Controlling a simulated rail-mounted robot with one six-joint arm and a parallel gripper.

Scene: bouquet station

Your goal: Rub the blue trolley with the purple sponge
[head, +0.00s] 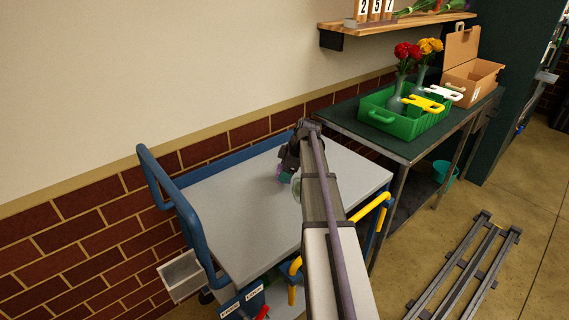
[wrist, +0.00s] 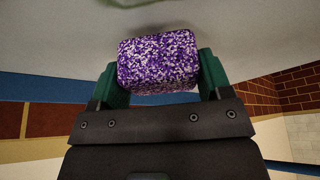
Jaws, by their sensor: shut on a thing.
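The blue trolley has a pale grey top (head: 235,210) with a blue rim and a blue push handle (head: 185,220) at its left end. My gripper (head: 286,178) is low over the middle of that top, partly hidden behind my own arm. In the wrist view my gripper's green fingers (wrist: 160,78) are shut on the purple sponge (wrist: 158,60), a white-speckled block. The grey top lies beyond the sponge there. I cannot tell whether the sponge touches it.
A pale green item (head: 296,184) shows beside my arm over the trolley top, partly hidden. To the right, a dark green table (head: 345,118) bears a green crate (head: 410,125) with flower vases and a cardboard box (head: 470,85). A brick wall (head: 70,235) runs behind the trolley.

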